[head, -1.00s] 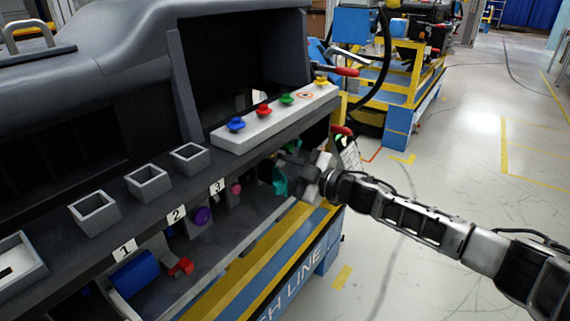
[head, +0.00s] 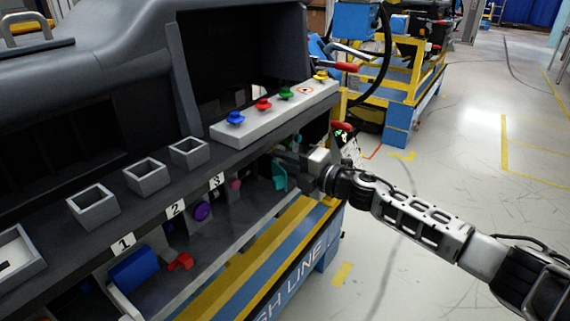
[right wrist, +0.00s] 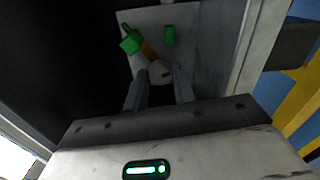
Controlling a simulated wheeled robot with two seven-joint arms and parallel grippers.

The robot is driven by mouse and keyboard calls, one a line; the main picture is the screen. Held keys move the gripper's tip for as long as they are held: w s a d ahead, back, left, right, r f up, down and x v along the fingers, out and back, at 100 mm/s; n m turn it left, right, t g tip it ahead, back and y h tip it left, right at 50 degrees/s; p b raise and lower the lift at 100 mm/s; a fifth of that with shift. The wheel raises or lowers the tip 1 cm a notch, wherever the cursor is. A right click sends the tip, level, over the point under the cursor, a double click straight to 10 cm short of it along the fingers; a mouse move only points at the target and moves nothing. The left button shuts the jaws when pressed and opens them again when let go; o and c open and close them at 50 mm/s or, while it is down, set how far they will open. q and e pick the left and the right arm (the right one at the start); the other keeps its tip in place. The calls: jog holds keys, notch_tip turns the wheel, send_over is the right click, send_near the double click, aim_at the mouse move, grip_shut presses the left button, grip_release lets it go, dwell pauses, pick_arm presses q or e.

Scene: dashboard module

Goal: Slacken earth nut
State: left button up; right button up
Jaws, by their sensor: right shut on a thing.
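My right gripper (head: 284,160) reaches into the recess under the dashboard's front shelf, near its right end. In the right wrist view its two fingers (right wrist: 160,92) are closed around a pale round piece (right wrist: 158,72) with a small reddish mark, on a light plate (right wrist: 185,40). This is probably the earth nut, but I cannot be sure. A yellow-orange strip with a green end (right wrist: 131,42) lies against it, and a small green block (right wrist: 169,35) stands beside it. In the head view, the fingertips and nut are hidden by shadow and the shelf. My left gripper is out of view.
A teal part (head: 279,174) hangs just below the gripper. The white strip (head: 262,118) with coloured knobs lies above. Grey square cups (head: 147,175), a purple knob (head: 202,211) and a red valve-like part (head: 180,261) are to the left. The floor at right is clear.

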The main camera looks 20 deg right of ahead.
jog(key=n, duration=0.2)
jog(key=shift+f+n+b, duration=0.15)
jog(key=shift+n+b, duration=0.2)
jog(key=shift+n, duration=0.05)
jog(key=n+b, duration=0.1)
jog(key=n, duration=0.2)
jog(key=shift+s+n, duration=0.1)
jog(key=shift+n, duration=0.2)
jog(key=shift+n+b, duration=0.6)
jog(key=shift+n, duration=0.6)
jog(key=shift+n+b, duration=0.3)
jog(key=shift+n, duration=0.6)
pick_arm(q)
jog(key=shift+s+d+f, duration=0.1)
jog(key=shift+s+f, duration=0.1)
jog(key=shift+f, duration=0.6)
pick_arm(e)
jog(key=shift+n, duration=0.3)
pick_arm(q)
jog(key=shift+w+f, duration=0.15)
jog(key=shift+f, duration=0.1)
pick_arm(e)
jog(key=o, duration=0.7)
